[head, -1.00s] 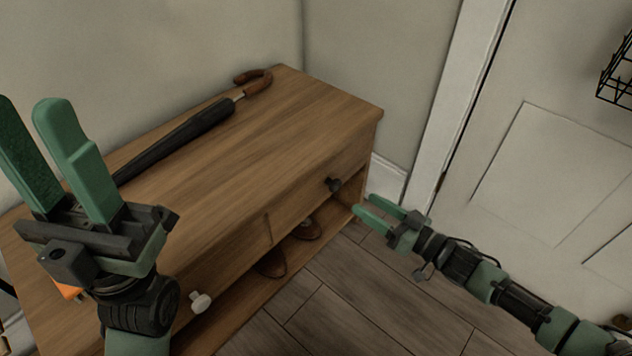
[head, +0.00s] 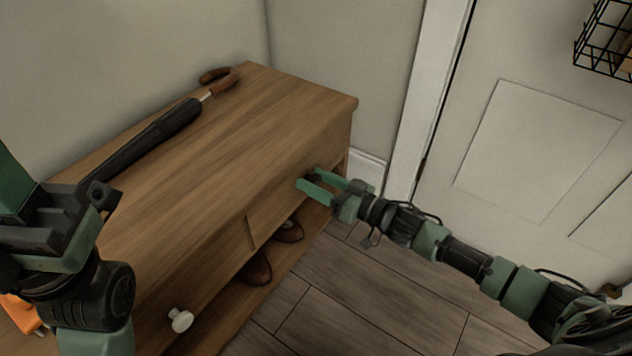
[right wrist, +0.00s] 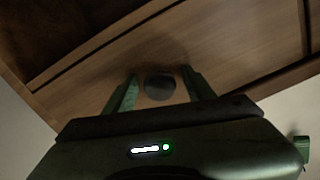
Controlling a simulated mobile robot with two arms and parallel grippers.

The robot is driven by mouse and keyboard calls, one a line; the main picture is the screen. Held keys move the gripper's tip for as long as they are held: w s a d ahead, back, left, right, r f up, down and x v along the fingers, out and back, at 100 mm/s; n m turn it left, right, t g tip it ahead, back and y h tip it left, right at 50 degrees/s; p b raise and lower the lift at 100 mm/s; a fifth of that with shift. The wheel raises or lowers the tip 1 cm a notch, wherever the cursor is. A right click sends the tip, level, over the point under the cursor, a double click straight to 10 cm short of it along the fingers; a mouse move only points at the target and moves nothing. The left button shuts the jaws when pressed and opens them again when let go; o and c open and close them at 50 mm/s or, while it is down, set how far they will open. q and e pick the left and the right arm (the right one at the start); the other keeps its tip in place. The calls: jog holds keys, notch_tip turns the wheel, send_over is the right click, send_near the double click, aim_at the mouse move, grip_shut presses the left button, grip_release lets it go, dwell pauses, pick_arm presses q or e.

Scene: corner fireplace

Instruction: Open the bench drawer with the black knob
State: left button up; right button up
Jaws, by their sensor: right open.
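The wooden bench (head: 215,165) stands along the wall in the head view. Its far drawer (head: 280,208) looks closed. My right gripper (head: 311,183) is at that drawer's front, with its two green fingers open. In the right wrist view the round black knob (right wrist: 159,86) sits between the open fingers of my right gripper (right wrist: 160,85). I cannot tell whether the fingers touch it. In the head view the fingers mostly hide the knob. My left gripper is at the left edge of the head view, raised over the bench's near end, its fingertips cut off by the frame.
A black umbrella (head: 150,143) with a brown handle lies on the bench top. The near drawer has a white knob (head: 180,320). Brown shoes (head: 257,270) are on the open shelf below. A door (head: 535,140) and a black wire basket (head: 605,45) are at right. The floor (head: 350,295) is clear.

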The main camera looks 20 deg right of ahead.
grip_shut()
dwell(1.4)
